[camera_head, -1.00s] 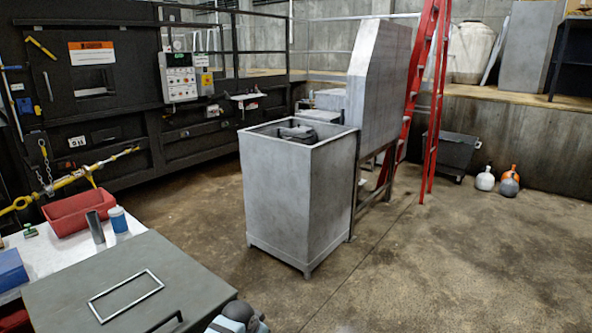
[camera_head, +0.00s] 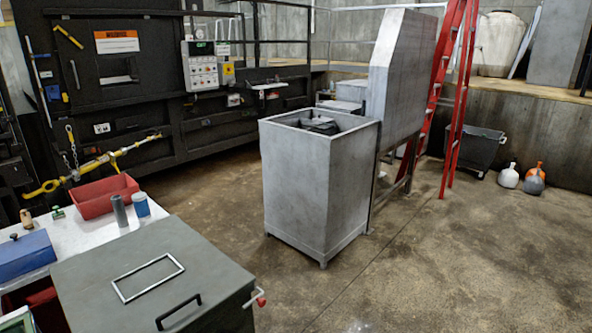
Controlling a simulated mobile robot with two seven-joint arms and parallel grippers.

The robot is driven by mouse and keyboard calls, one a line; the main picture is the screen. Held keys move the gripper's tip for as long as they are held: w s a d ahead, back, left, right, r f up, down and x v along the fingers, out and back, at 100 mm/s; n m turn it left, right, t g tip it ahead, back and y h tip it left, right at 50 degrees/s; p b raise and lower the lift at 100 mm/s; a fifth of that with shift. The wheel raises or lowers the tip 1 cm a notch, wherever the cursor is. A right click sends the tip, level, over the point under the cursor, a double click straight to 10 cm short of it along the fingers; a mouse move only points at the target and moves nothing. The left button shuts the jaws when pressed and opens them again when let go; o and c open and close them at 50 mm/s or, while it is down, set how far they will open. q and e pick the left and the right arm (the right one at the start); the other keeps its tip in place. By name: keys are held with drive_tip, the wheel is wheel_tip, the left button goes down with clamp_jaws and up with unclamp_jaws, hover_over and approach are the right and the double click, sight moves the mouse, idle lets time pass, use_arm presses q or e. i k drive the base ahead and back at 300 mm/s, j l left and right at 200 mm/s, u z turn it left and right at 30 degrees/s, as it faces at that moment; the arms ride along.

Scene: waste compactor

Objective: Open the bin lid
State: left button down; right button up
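A flat dark grey lid (camera_head: 215,262) lies closed at the lower left, close to me. A black bar handle (camera_head: 178,312) stands near its front edge, and a thin pale rectangular frame (camera_head: 148,277) lies on its top. A small red-tipped fitting (camera_head: 260,298) sticks out at the lid's right side. The body under the lid is mostly cut off by the bottom edge. Neither of my grippers is in view.
A tall grey metal bin (camera_head: 297,190) stands open mid-floor with dark contents. A white table (camera_head: 85,238) with a red tray (camera_head: 105,195) and blue box (camera_head: 25,256) adjoins the lid. A red ladder (camera_head: 455,110) stands behind.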

sight(162, 276)
drive_tip(key=i+l, duration=0.1)
drive_tip(key=i, duration=0.2)
drive_tip(key=i+l, duration=0.15)
drive_tip(key=i, duration=0.2)
drive_tip(key=i+l+u, duration=0.2)
drive_tip(key=i+u, duration=0.15)
drive_tip(key=u, duration=0.15)
drive_tip(key=i+l+u, duration=0.3)
drive_tip(key=u, duration=0.15)
